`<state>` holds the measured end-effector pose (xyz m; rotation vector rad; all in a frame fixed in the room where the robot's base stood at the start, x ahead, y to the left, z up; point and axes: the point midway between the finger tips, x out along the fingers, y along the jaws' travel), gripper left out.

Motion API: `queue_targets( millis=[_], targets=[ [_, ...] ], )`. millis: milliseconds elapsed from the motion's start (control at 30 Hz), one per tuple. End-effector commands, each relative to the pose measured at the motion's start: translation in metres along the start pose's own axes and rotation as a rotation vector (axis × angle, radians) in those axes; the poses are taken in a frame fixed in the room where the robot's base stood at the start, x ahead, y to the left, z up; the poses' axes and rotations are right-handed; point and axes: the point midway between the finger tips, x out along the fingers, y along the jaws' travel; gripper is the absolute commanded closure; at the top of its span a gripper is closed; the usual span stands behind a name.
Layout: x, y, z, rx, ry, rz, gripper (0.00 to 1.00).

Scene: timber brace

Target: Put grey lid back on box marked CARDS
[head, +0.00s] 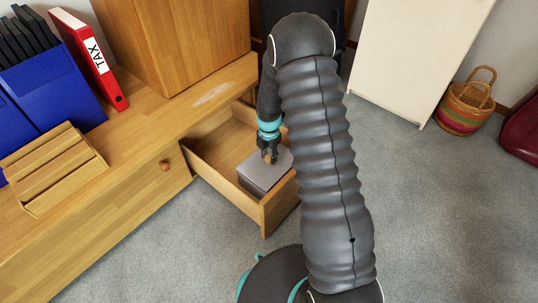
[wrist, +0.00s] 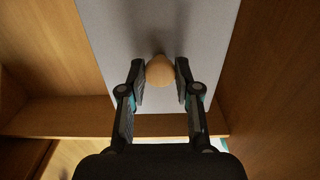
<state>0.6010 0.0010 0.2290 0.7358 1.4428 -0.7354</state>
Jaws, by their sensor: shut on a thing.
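A grey lid (head: 283,162) with a round wooden knob (wrist: 159,72) lies level on, or just over, a grey box (head: 252,186) inside the open drawer. I cannot tell whether the lid is fully seated on the box. No CARDS marking is readable in either view. My gripper (head: 269,157) points down above the lid. In the wrist view its two fingers (wrist: 160,66) stand on either side of the knob and are shut on it. The grey lid surface (wrist: 205,30) fills the middle of the wrist view, and the box below is hidden there.
The open wooden drawer (head: 228,192) has walls close around the box. The wooden cabinet (head: 125,205) carries a red TAX binder (head: 93,62), blue file holders (head: 50,95) and a slatted wooden rack (head: 52,165). A woven basket (head: 466,104) stands on the carpet at right.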

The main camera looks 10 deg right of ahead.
Motion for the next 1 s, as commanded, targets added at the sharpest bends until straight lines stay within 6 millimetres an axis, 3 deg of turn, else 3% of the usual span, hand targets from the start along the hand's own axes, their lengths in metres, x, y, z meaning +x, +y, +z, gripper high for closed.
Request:
queue_targets(
  millis=[833,867,967,1000],
  targets=[
    [0.0101,0.0001,0.0001,0.0,0.0,0.0,1.0],
    [0.0101,0.0001,0.0001,0.0,0.0,0.0,0.63],
    [0.0101,0.0001,0.0001,0.0,0.0,0.0,0.39],
    [0.0102,0.0001,0.0001,0.0,0.0,0.0,0.39]
  ],
)
